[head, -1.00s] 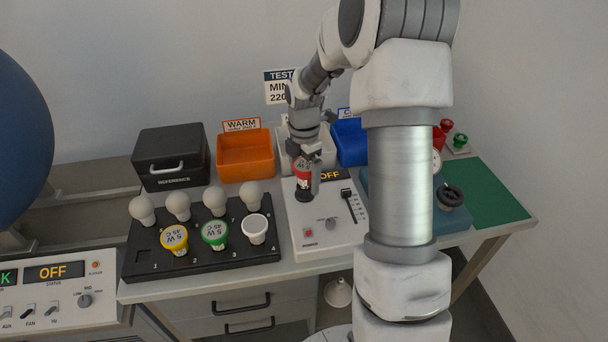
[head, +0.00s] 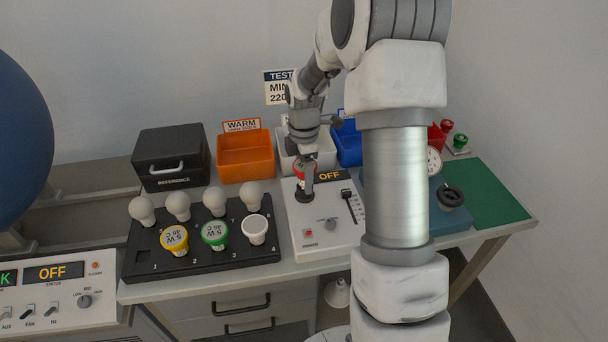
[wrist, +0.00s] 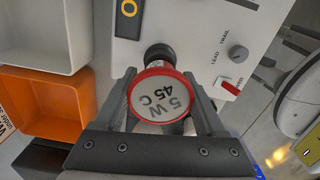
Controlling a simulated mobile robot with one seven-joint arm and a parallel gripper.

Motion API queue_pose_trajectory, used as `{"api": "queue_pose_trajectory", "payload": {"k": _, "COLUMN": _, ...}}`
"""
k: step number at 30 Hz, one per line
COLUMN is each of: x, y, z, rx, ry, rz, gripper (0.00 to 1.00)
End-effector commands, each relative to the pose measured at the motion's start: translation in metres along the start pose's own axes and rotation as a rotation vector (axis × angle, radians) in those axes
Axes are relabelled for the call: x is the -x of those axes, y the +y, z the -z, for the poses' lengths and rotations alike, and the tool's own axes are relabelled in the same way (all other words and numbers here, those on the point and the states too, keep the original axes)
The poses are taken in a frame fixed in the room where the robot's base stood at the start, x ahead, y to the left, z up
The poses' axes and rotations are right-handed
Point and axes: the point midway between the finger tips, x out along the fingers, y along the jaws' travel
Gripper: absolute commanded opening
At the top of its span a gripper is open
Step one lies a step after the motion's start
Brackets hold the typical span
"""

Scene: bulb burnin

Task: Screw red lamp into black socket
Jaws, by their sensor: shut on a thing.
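The red lamp (wrist: 158,98) is held between the two fingers of my gripper (wrist: 160,88) in the wrist view. Its round end, marked "5 W 45 C", faces the wrist camera. In the head view only part of the red lamp (head: 299,167) shows, because a finger of my gripper (head: 306,180) covers the rest. The black socket (head: 302,196) stands on the white test panel directly below the lamp. It also shows just beyond the lamp in the wrist view (wrist: 159,54). The lamp stands over the socket; how deep its base sits is hidden.
The white test panel (head: 330,247) has an "OFF" display, a slider and a knob. A black tray (head: 200,258) with several bulbs is to its left. Orange (head: 246,160), white and blue bins stand behind. My arm hides part of the blue-grey unit at right.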

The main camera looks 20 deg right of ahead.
Motion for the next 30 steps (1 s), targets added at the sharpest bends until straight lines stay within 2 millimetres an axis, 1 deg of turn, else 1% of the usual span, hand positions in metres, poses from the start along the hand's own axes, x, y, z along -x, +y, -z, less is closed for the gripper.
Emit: {"api": "queue_pose_trajectory", "payload": {"k": 30, "x": 0.0004, "y": 0.0013, "z": -0.0021, "rx": -1.308, "ry": -0.003, "rz": 0.000, "gripper": 0.16}}
